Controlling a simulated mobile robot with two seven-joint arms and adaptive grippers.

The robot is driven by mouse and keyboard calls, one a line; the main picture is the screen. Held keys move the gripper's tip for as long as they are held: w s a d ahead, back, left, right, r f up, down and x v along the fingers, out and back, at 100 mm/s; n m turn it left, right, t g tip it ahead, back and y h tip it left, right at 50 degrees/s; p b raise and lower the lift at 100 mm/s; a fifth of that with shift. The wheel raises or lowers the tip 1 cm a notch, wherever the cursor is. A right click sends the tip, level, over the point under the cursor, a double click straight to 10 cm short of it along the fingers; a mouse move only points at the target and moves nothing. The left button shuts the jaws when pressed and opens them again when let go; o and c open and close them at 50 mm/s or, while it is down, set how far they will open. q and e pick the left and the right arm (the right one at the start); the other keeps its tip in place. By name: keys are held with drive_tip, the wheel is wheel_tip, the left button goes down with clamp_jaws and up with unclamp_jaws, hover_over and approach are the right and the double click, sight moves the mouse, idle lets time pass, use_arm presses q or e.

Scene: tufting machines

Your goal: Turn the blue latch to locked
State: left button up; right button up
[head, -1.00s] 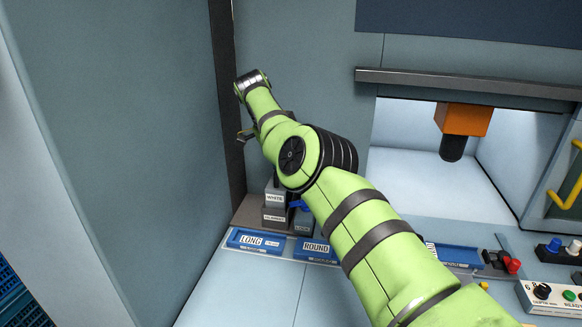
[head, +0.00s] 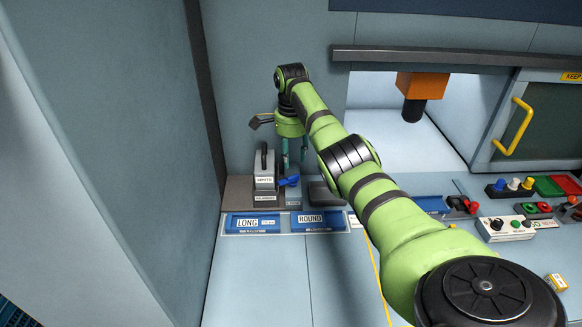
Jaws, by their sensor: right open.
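The blue latch (head: 289,181) is a small blue lever at the right side of a grey block labelled WHITE (head: 264,183), at the back left of the work surface. My right gripper (head: 295,158) hangs from the green arm with its fingers pointing down, above and slightly right of the latch. Its two teal fingers are open and appear apart from the latch. The label below the latch is too small to read. My left gripper is not in view.
Blue trays labelled LONG (head: 252,223) and ROUND (head: 318,220) lie in front of the block. A dark grey block (head: 324,194) sits right of the latch. An orange machine head (head: 422,86) and a button box (head: 506,228) are farther right. The front left surface is clear.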

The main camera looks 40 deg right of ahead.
sight(292, 177)
drive_tip(key=shift+a+f, duration=0.1)
drive_tip(key=shift+f, duration=0.15)
drive_tip(key=f, duration=0.5)
drive_tip(key=shift+s+f+p, duration=0.2)
drive_tip(key=shift+f+p, duration=0.15)
drive_tip(key=shift+f, duration=0.05)
drive_tip(key=shift+w+f, duration=0.1)
drive_tip(key=shift+f, duration=0.35)
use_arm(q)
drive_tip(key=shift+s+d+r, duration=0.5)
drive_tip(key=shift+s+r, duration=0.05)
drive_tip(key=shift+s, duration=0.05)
use_arm(e)
clamp_jaws()
